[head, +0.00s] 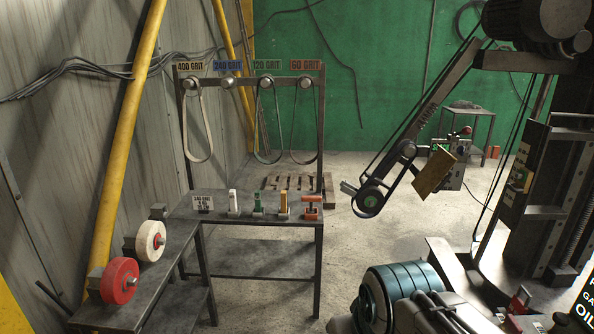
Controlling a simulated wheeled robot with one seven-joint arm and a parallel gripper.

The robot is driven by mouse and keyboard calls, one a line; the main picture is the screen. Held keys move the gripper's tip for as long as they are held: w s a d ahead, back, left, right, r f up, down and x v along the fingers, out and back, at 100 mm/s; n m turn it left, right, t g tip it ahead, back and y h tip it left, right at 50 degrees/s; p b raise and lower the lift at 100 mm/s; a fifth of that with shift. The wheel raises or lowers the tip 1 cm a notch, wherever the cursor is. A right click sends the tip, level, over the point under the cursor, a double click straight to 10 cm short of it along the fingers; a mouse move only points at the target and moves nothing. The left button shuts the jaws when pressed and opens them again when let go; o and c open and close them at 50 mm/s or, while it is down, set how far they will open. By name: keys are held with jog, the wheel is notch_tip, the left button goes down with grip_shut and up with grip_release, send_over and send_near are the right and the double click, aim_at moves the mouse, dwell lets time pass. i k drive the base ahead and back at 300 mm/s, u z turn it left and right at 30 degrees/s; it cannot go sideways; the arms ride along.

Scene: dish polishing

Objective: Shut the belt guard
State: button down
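The belt machine's long slanted arm (428,108) stands at the right of the head view. A belt runs along it from the motor (530,18) at the top right to the wheel (370,200) at its lower end. A tilted yellow-brown plate (434,172) sits beside the lower arm. It may be the belt guard, but I cannot tell for sure, nor how it is hinged. The lower wheel's face is uncovered. I cannot make out my gripper or its fingertips in this view.
A metal bench (262,212) at left centre holds several small coloured items, with belts hanging from a rack (250,69) above. Red (119,281) and white (150,240) wheels stand at left. A teal-banded cylinder (394,284) fills the lower front. Floor between bench and machine is clear.

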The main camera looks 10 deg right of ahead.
aim_at(441, 165)
jog(key=i, duration=2.1)
jog(key=z, duration=2.6)
jog(key=i, duration=1)
